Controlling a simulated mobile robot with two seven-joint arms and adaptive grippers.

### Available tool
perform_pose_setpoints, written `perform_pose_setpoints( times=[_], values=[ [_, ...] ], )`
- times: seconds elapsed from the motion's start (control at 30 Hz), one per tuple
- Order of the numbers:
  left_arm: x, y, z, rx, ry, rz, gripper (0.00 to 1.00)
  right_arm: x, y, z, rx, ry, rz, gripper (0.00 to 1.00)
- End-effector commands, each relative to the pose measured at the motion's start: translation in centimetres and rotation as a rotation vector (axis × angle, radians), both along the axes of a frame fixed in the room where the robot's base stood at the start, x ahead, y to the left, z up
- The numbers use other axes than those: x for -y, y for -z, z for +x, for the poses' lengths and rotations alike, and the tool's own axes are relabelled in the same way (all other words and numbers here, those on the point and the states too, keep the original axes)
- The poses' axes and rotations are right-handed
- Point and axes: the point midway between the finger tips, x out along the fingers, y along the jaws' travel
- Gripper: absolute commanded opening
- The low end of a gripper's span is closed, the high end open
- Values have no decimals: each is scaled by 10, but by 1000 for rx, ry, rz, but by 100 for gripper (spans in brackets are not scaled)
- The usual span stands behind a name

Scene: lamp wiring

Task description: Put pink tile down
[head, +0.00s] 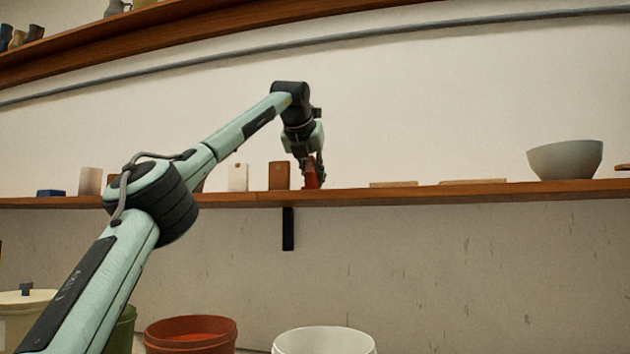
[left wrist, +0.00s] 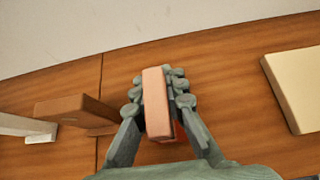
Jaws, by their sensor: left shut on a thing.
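The pink tile (left wrist: 156,103) stands upright between the fingers of my left gripper (left wrist: 158,98), which is shut on it. In the head view my left gripper (head: 314,170) points down at the wooden shelf (head: 350,196), with the tile's reddish side (head: 311,174) between its fingers. The tile's lower end is at about shelf height; I cannot tell whether it touches the board. A little red shows beside its base in the wrist view. My right gripper is in neither view.
A brown upright tile (head: 279,176) stands just left of the gripper, and a white one (head: 238,177) farther left. Flat pale tiles (head: 473,181) lie to the right, then a grey bowl (head: 565,159). Short bare stretches of shelf lie between. Pots (head: 190,333) stand below.

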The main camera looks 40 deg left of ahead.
Motion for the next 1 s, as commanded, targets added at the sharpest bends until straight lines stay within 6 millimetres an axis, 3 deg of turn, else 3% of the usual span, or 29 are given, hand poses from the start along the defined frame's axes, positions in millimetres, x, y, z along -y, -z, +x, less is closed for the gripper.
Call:
perform_pose_setpoints(
  times=[0.23, 0.27, 0.43, 0.83, 0.9, 1.0],
  values=[
    [0, 3, 0, 0, 1, 0, 0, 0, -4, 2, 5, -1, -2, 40],
    [0, 3, 0, 0, 1, 0, 11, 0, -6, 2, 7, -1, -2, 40],
    [0, 2, 0, -1, 0, 0, 32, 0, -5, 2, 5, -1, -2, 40],
    [0, -3, 0, 0, 0, 0, 32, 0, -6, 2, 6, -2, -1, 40],
    [5, -6, -7, 2, 2, 0, 32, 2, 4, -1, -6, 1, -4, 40],
    [13, -16, -21, 3, 3, 1, 32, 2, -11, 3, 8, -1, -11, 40]
  ],
)
